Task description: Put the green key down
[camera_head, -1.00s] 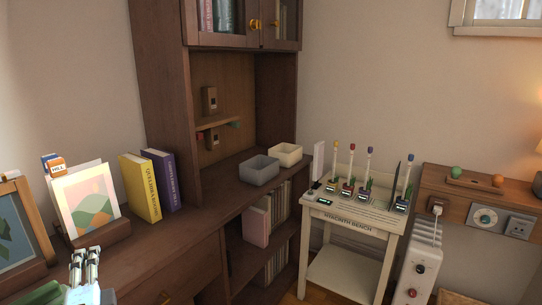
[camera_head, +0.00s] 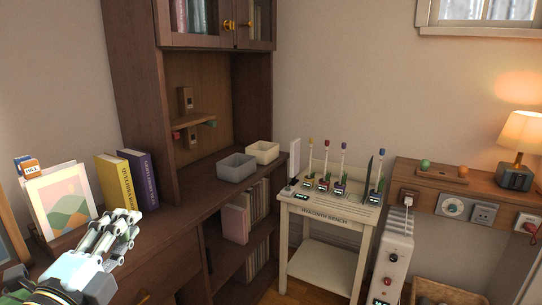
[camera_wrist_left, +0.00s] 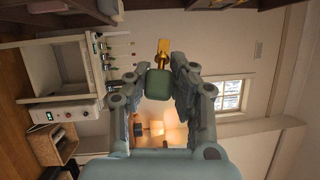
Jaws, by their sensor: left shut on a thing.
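My left gripper (camera_head: 124,222) is at the lower left of the head view, in front of the dark wooden cabinet (camera_head: 175,230). In the left wrist view the gripper (camera_wrist_left: 172,72) is shut on the green key (camera_wrist_left: 159,84), with a finger on each side of its green block. The key's brass end (camera_wrist_left: 164,48) points away from the palm. The key is held in the air, and I cannot make it out in the head view. My right gripper is not in view.
A grey bin (camera_head: 237,168) and a cream bin (camera_head: 262,152) stand on the cabinet top. Yellow (camera_head: 115,180) and purple books stand left of them. A white bench (camera_head: 330,211) with several upright coloured-tip items stands right. A white heater (camera_head: 390,262) is beside it.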

